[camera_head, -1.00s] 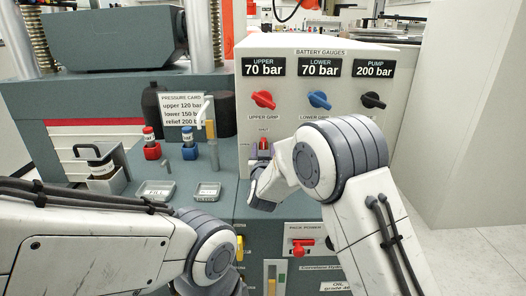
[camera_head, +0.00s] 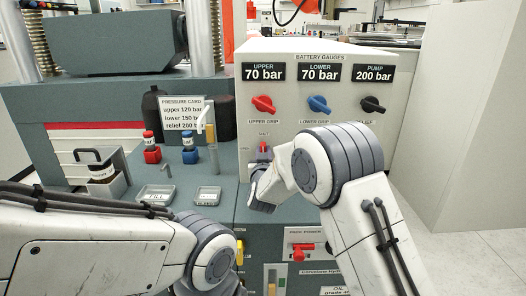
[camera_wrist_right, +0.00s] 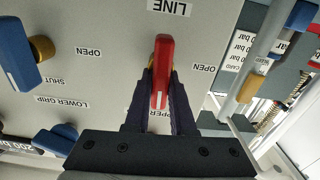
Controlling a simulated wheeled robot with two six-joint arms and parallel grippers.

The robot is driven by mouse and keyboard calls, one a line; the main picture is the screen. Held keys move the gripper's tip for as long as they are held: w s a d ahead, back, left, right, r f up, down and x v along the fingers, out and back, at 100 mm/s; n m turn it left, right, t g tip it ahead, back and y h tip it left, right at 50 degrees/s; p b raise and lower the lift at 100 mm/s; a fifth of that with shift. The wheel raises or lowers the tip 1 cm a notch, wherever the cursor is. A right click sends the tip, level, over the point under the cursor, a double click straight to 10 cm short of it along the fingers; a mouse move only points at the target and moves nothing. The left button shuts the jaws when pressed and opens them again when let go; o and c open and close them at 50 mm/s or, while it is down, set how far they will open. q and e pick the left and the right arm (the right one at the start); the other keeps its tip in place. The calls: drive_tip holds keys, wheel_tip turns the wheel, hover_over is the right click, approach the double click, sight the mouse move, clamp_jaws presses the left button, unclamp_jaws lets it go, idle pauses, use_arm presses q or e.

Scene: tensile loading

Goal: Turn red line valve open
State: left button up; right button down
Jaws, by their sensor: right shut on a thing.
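The red line valve handle (camera_wrist_right: 160,62) stands out from the light front panel in the right wrist view, below the upside-down LINE label. My right gripper (camera_wrist_right: 160,88) is shut on it, one dark finger on each side. The handle runs up and down in that view, and an OPEN label (camera_wrist_right: 203,68) lies to its right. In the head view the handle (camera_head: 263,146) shows small and red below the UPPER GRIP knob, partly hidden by my right gripper (camera_head: 262,158). My left arm comes in from the left; its gripper is not in view.
A blue valve handle (camera_wrist_right: 18,60) with a brass hub is left of the red one in the wrist view. Red (camera_head: 263,104), blue (camera_head: 319,104) and black (camera_head: 372,104) knobs sit above. Small bottles (camera_head: 151,148) and trays (camera_head: 157,194) stand on the bench to the left.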

drive_tip(key=n+p, duration=0.4)
drive_tip(key=shift+a+r+n+p, duration=0.1)
drive_tip(key=shift+a+n+p, duration=0.15)
drive_tip(key=shift+n+p, duration=0.15)
drive_tip(key=n+p, duration=0.2)
drive_tip(key=n, duration=0.1)
drive_tip(key=shift+a+n+p, duration=0.15)
drive_tip(key=shift+n+p, duration=0.15)
drive_tip(key=shift+p, duration=0.1)
drive_tip(key=shift+a+f+n+p, duration=0.1)
drive_tip(key=shift+f+n+p, duration=0.15)
drive_tip(key=shift+n+p, duration=0.95)
drive_tip(key=shift+a+f+n+p, duration=0.1)
drive_tip(key=shift+f+n+p, duration=0.3)
drive_tip(key=shift+n, duration=1.4)
drive_tip(key=shift+f+n+p, duration=0.1)
drive_tip(key=shift+n+p, duration=0.95)
drive_tip(key=shift+n, duration=0.45)
drive_tip(key=c, duration=0.8)
unclamp_jaws()
drive_tip(key=shift+o, duration=0.2)
drive_tip(key=shift+s, duration=0.1)
